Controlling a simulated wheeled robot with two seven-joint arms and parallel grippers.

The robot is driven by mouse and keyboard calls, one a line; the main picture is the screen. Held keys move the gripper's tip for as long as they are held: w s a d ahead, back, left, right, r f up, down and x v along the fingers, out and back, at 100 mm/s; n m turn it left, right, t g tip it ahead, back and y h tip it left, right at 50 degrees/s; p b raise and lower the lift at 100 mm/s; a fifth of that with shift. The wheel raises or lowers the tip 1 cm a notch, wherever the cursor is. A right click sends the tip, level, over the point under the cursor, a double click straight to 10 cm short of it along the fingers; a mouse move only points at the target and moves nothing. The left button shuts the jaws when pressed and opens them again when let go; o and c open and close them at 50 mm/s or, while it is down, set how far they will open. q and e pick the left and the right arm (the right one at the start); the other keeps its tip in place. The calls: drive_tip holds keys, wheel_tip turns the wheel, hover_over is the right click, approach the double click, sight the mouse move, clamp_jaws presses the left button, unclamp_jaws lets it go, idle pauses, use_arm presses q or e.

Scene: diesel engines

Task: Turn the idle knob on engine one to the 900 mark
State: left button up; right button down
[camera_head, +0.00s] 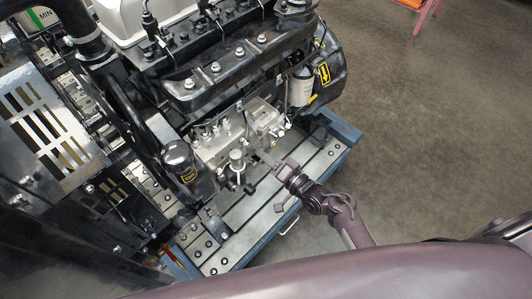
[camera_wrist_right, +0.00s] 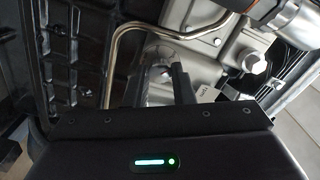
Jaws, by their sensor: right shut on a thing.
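Engine one (camera_head: 215,70) is the large black and grey diesel engine that fills the upper middle of the head view. My right gripper (camera_head: 266,157) reaches in from the lower right to the side of the grey pump housing (camera_head: 228,148). In the right wrist view its two dark fingers (camera_wrist_right: 158,80) are closed around a grey round part, which looks like the idle knob (camera_wrist_right: 157,55). The fingers hide much of the knob. No scale or 900 mark is readable. My left gripper is not in view.
A bent metal pipe (camera_wrist_right: 113,45) runs close to the fingers. The blue-edged base frame (camera_head: 330,165) lies below.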

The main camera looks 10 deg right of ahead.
drive_tip(key=shift+m+p, duration=2.05)
drive_tip(key=shift+m, duration=2.95)
drive_tip(key=c, duration=1.2)
unclamp_jaws()
drive_tip(key=shift+c, duration=0.2)
drive_tip(key=v, duration=0.8)
drive_tip(key=shift+b, duration=0.3)
drive_tip(key=shift+w, duration=0.1)
